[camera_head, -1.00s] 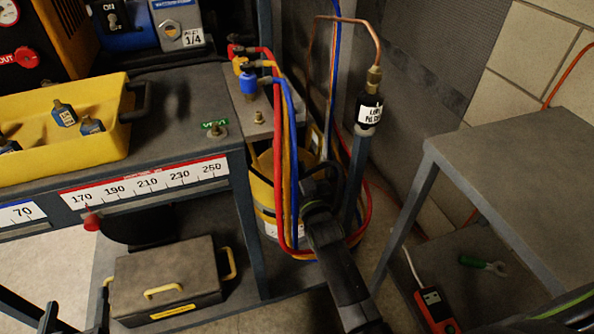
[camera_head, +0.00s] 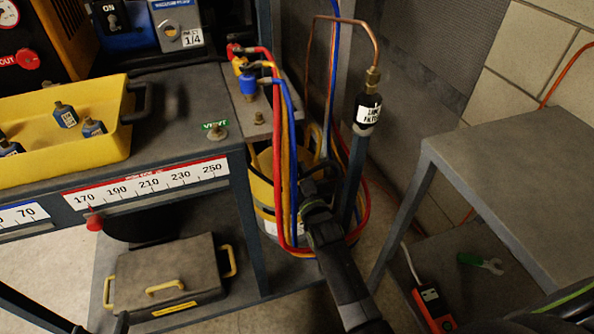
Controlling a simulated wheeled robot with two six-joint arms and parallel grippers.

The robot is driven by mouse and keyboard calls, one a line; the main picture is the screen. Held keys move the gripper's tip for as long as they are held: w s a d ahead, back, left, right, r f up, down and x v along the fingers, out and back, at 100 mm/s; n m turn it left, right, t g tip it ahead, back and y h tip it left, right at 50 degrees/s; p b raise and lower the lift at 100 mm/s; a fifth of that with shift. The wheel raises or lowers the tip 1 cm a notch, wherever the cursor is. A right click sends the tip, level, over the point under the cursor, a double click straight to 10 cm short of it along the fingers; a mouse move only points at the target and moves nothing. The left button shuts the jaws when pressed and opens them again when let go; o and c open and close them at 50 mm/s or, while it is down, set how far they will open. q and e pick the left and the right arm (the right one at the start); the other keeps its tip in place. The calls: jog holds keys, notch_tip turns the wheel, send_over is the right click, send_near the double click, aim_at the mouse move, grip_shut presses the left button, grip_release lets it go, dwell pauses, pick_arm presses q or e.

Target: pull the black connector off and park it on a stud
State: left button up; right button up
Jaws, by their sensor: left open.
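No loose connector clearly reads as the black one. Red (camera_head: 234,49), yellow (camera_head: 241,66) and blue (camera_head: 249,85) hose connectors sit in a row on the grey side plate, their hoses hanging down. A bare brass stud (camera_head: 259,118) stands on this plate, nearer me. Another stud (camera_head: 217,132) is beside the green VENT label on the bench. A black cylinder labelled as a line filter (camera_head: 367,111) hangs on the copper pipe above a post. My left gripper (camera_head: 318,180) is open beside the hanging hoses, below the connectors, its dark jaws partly lost against the background. My right gripper is not visible.
A yellow tray (camera_head: 130,118) with several blue fittings stands on the bench at left. A grey table (camera_head: 515,165) is at right, with a red meter (camera_head: 433,305) and a green-handled tool (camera_head: 480,261) below it. A grey case (camera_head: 165,270) lies on the lower shelf.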

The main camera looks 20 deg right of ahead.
pick_arm(q)
jog(key=s+d+f+g+h+p, duration=0.2)
jog(key=s+d+f+g, duration=0.1)
jog(key=s+f+g, duration=0.5)
jog(key=shift+s+f, duration=0.45)
jog(key=shift+s, duration=1.25)
jog(key=shift+a+r+p, duration=0.1)
jog(key=shift+p, duration=0.25)
